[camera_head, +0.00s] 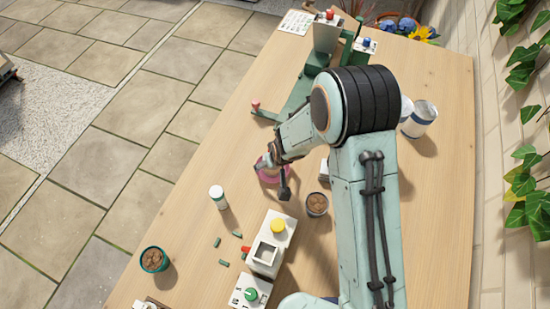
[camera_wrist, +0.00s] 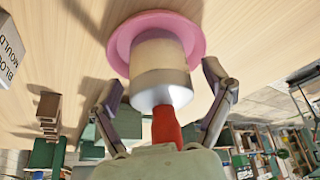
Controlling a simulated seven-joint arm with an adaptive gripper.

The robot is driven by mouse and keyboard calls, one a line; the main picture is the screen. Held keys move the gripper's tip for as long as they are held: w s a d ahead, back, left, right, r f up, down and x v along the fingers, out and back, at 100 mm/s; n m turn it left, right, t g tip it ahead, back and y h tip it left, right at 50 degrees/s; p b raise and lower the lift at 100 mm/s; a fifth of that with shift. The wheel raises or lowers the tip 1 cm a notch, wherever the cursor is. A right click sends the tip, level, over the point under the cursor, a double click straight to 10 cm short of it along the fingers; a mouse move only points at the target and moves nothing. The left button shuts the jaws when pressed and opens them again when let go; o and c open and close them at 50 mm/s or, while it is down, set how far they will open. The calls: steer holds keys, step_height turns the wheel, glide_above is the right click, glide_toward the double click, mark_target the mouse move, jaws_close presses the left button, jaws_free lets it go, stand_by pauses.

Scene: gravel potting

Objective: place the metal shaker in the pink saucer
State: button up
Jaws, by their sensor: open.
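The metal shaker (camera_wrist: 160,75), with a pale and silvery body and a red top part, appears to stand in the pink saucer (camera_wrist: 118,42) in the wrist view. The saucer's rim shows around its base. My gripper (camera_wrist: 167,98) is open, with one finger on each side of the shaker and a visible gap to both. In the head view the pink saucer (camera_head: 268,178) is mid-table, and my gripper (camera_head: 280,178) is over it. My arm and gripper hide most of the shaker there.
A white bottle with a green lid (camera_head: 218,198) stands left of the saucer, and a brown-filled pot (camera_head: 316,204) stands to its lower right. A white box with a yellow button (camera_head: 270,245) is nearer. Small green pieces (camera_head: 217,242) lie on the table. Pale metal cups (camera_head: 420,120) stand at right.

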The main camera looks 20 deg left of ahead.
steer(key=v, duration=1.1)
steer(key=shift+r, duration=0.35)
steer(key=shift+d, duration=0.1)
steer(key=s+d+r+m+g+h, duration=0.1)
steer(key=s+d+r+m, duration=0.1)
steer(key=d+r, duration=0.3)
steer(key=s+d+r+m+h, duration=0.1)
steer(key=s+d+r+m, duration=0.15)
steer(key=d, duration=0.55)
steer(key=s+d+r+m+g, duration=0.2)
steer(key=s+d, duration=0.5)
steer(key=s, duration=0.5)
step_height(320, 180, up, 2)
steer(key=shift+s+d+r+m+g, duration=0.15)
steer(key=shift+s+d+m+g, duration=0.15)
steer(key=shift+m, duration=0.35)
